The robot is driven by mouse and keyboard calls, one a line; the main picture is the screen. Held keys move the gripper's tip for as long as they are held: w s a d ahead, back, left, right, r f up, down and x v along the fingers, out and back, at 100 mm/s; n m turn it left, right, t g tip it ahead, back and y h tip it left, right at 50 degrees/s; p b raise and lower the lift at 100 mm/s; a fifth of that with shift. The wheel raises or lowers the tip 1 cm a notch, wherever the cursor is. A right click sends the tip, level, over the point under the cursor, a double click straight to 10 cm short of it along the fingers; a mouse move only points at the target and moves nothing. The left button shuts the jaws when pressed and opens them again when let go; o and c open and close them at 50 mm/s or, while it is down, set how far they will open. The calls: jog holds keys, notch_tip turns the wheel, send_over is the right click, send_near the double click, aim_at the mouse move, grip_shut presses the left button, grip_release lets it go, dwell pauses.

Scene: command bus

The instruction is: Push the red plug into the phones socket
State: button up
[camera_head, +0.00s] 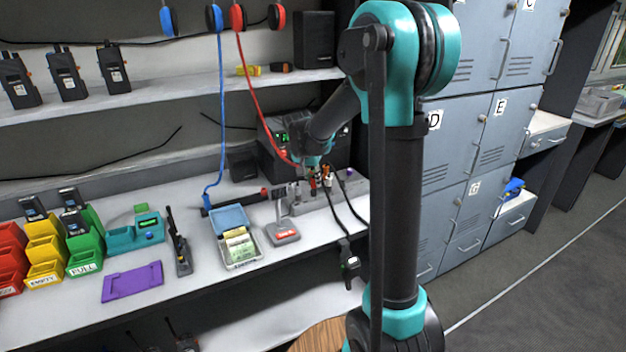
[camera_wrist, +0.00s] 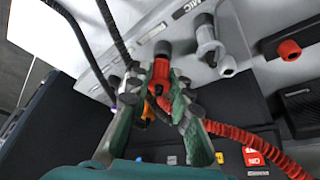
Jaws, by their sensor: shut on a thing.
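The red plug (camera_wrist: 160,75) is between the two fingertips of my gripper (camera_wrist: 159,84) in the wrist view, and the jaws are shut on it. A dark cylindrical end shows just beyond the plug, toward the light grey socket panel (camera_wrist: 112,32). I cannot tell whether the tip is in a socket. A red coiled cord (camera_wrist: 240,136) runs off to the lower right. In the head view my gripper (camera_head: 316,176) is low over the panel (camera_head: 300,200), and the plug is too small to make out clearly. A "MIC" label shows on the panel; no phones label is readable.
A grey connector (camera_wrist: 208,45) stands right beside the plug, and a red knob (camera_wrist: 289,50) lies further right. Black cables (camera_wrist: 118,32) pass on the left.

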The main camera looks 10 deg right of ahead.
jog(key=shift+f, duration=0.6)
dwell(0.4)
jog(key=o, duration=1)
jog(key=shift+r, duration=4)
jog(key=s+d+f+n+y, duration=0.1)
jog(key=s+f, duration=0.4)
jog(key=s, duration=0.5)
jog(key=s+d+f+n, duration=0.2)
jog(key=s+f, duration=0.3)
jog(key=s, duration=0.5)
jog(key=s+d+f+n+y, duration=0.1)
jog(key=s+f+n, duration=0.2)
jog(key=s, duration=0.7)
notch_tip(320, 180, down, 2)
jog(key=shift+s+d+n+y, duration=0.25)
jog(key=shift+s+n+y, duration=0.05)
